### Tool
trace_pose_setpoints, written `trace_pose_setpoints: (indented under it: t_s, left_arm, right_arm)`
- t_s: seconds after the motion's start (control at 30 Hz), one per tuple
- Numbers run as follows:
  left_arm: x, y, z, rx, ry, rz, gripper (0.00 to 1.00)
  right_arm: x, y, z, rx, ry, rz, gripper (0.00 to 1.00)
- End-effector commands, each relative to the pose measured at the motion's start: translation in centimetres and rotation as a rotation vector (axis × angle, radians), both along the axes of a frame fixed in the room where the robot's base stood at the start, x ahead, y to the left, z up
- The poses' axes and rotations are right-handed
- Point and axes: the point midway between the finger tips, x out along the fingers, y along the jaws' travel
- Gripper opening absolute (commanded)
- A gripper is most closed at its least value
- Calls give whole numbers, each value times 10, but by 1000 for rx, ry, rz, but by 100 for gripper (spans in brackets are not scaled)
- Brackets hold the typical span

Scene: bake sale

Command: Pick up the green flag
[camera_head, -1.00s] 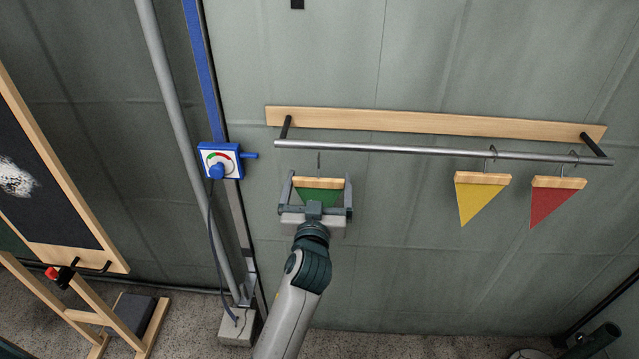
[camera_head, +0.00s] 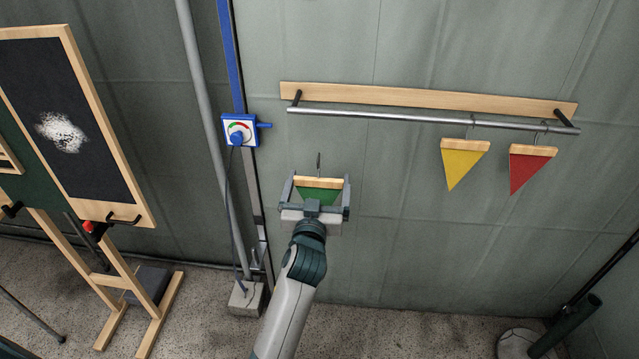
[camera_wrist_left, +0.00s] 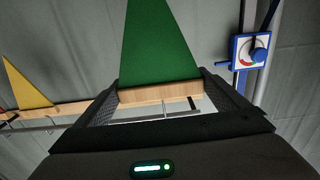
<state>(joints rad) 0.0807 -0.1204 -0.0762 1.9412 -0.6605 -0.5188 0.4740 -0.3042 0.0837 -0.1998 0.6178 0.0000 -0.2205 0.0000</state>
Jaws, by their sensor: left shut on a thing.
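The green flag (camera_head: 318,195) is a green triangle under a wooden bar with a metal hook on top. My left gripper (camera_head: 317,186) is shut on the ends of its wooden bar. The flag's hook stands free in the air, below and apart from the metal rail (camera_head: 430,116). In the left wrist view the green flag (camera_wrist_left: 158,45) shows with its wooden bar between the two fingers. The lower part of the flag is hidden behind the gripper in the head view. My right gripper is not in view.
A yellow flag (camera_head: 463,168) and a red flag (camera_head: 529,172) hang from the rail's right part. A blue dial box (camera_head: 240,131) is on a post left of the rail. A chalkboard easel (camera_head: 75,125) stands at the left.

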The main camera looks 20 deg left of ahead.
Motion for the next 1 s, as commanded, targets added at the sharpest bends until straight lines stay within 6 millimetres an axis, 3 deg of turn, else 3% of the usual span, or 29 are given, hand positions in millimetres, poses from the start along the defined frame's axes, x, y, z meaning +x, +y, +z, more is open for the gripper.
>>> trace_pose_setpoints:
  t_s: [0.2, 0.73, 0.87, 1.0]
  left_arm:
    - [1, 1, 0, 0, 0, 0, 72]
    - [-3, 1, -1, 2, -1, -3, 72]
    - [-19, 3, -3, 8, -1, -11, 72]
    - [-51, 4, -6, 18, -4, -33, 72]
  right_arm:
    - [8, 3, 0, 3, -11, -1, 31]
    - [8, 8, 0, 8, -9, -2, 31]
    - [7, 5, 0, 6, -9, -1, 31]
    - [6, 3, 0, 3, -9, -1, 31]
